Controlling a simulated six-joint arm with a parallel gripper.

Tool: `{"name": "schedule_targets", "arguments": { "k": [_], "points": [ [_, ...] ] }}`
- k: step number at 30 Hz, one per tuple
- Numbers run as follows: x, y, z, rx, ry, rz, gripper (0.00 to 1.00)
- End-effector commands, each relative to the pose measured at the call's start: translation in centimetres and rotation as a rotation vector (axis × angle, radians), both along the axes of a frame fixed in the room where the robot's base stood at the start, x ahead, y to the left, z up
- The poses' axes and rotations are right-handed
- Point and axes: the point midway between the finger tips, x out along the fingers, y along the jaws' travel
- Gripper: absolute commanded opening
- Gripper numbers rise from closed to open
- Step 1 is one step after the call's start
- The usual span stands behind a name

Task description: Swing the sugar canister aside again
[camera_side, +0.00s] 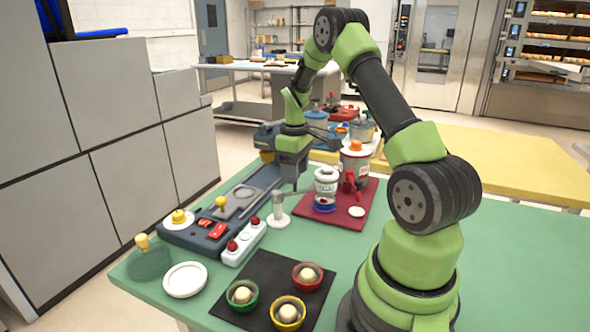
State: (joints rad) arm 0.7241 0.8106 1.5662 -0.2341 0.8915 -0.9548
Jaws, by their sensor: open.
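A white canister with a blue band near its base (326,188) stands upright at the left of a dark red mat (350,222). I cannot read its label, so I cannot tell for sure that it holds sugar. A grey post on a round white base (279,218) stands just left of it, with a short bar reaching toward the canister. A larger canister with an orange lid (355,163) stands behind it. My gripper (294,185) points down above the post, left of the white canister. It is open and appears empty; its fingertips are small and partly unclear.
A grey panel (215,215) with coloured controls lies left. A white strip with red knobs (244,242), a white plate (185,280) and a black mat (262,268) with several small bowls are in front. Red handled tool (349,186) is right of the canister. Green table is clear at far right.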

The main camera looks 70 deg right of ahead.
Motion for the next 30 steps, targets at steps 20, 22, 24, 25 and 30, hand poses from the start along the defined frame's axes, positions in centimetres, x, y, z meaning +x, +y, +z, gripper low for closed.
{"name": "schedule_targets", "arguments": {
  "k": [20, 22, 24, 25, 30],
  "points": [
    [0.0, 0.01, -0.06, 0.0, 0.0, -0.003, 0.0],
    [-0.03, 0.04, -0.04, -0.001, -0.001, -0.012, 0.0],
    [-0.07, 0.08, -0.03, -0.001, -0.001, -0.027, 0.0],
    [-0.1, 0.11, -0.03, -0.001, -0.001, -0.035, 0.0],
    [-0.36, 0.4, 0.0, -0.001, -0.001, -0.118, 0.0]
  ]
}}
